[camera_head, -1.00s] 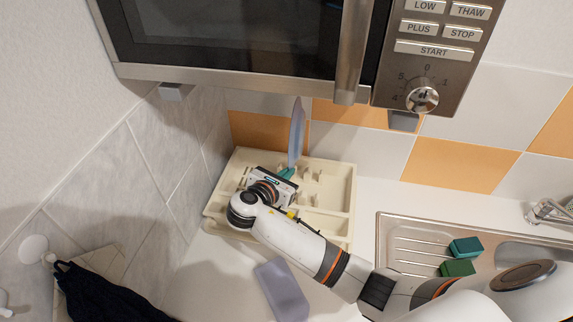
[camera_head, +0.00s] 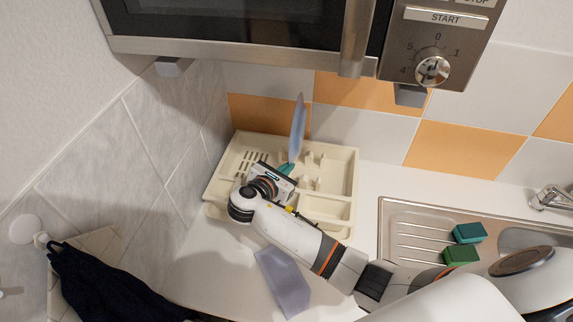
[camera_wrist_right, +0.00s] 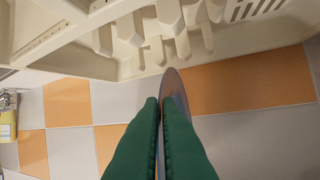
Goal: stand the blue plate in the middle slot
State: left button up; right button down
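The blue plate (camera_head: 298,128) stands on edge over the cream dish rack (camera_head: 340,200), seen nearly edge-on in the head view. My right gripper (camera_head: 287,168) is shut on the plate's near edge. In the right wrist view its green fingers (camera_wrist_right: 166,125) pinch the plate (camera_wrist_right: 176,90), whose edge reaches up close to the rack's pegs (camera_wrist_right: 135,28). I cannot tell whether the plate's lower edge sits in a slot or which slot it lines up with. My left gripper is not in view.
A microwave (camera_head: 230,25) hangs above the rack. A sink (camera_head: 395,225) with two green sponges (camera_head: 468,233) is at the right. A grey-violet flat item (camera_head: 283,283) lies on the counter in front, and a dark cloth (camera_head: 110,285) hangs at lower left.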

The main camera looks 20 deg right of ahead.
jog(key=shift+f, duration=0.45)
dwell(0.6)
jog(key=shift+p, duration=0.3)
dwell(0.6)
jog(key=shift+p, duration=0.5)
jog(key=shift+p, duration=0.4)
jog(key=shift+s+f+b, duration=0.1)
jog(key=shift+f+b, duration=1.5)
jog(key=shift+f, duration=1.2)
